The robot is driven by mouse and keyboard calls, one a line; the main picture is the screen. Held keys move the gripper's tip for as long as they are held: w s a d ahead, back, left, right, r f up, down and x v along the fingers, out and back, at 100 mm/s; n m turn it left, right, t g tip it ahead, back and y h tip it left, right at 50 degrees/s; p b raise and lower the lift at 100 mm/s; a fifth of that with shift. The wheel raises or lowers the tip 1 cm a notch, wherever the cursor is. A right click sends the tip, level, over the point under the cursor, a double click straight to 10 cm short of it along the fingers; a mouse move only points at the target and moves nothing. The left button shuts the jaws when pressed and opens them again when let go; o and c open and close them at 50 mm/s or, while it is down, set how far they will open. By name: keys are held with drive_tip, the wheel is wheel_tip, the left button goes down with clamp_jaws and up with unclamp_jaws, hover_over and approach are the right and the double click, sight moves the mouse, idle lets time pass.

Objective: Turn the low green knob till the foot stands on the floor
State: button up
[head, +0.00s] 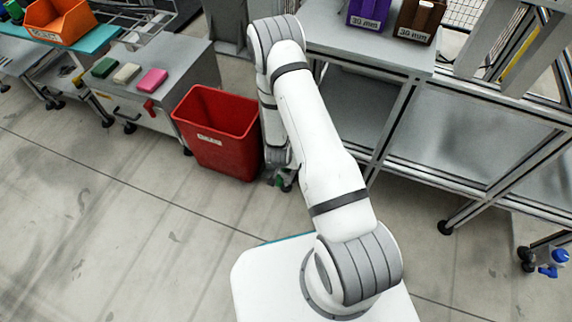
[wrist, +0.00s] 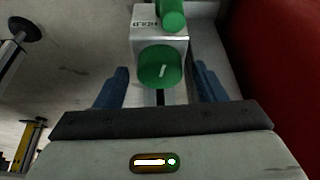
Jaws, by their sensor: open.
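In the wrist view a round green knob (wrist: 160,66) with a pale mark on its face lies between my finger tips, with a gap visible on each side. A second green cylinder (wrist: 172,14) shows beyond it, on a pale block (wrist: 145,20) lettered "HOLD". My gripper (wrist: 161,72) is open, its two blue fingers either side of the knob. In the head view a small green part (head: 284,183) shows low by the bench leg, beside my arm's end; my fingers are hidden there. The foot under this knob and its contact with the floor cannot be made out.
A red bin (head: 218,135) stands close to the left of my arm's end; its wall (wrist: 285,60) fills the wrist view's right side. A grey bench (head: 365,45) stands behind, on the right. A blue knob (head: 559,256) is far right. Front-left floor is clear.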

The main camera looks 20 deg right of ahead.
drive_tip(key=c, duration=1)
drive_tip(key=m+p, duration=0.1)
drive_tip(key=m+h+p, duration=0.1)
drive_tip(key=m+p, duration=0.1)
drive_tip(key=shift+r+g, duration=0.25)
drive_tip(key=shift+g, duration=0.05)
drive_tip(key=shift+a+f+m+h+p, duration=0.1)
drive_tip(key=shift+f+m+h+p, duration=0.15)
drive_tip(key=shift+m+p, duration=0.5)
drive_tip(key=o, duration=1)
drive_tip(key=p+v, duration=0.2)
drive_tip(key=v, duration=0.6)
drive_tip(key=shift+w+p, duration=0.25)
drive_tip(key=shift+p, duration=0.15)
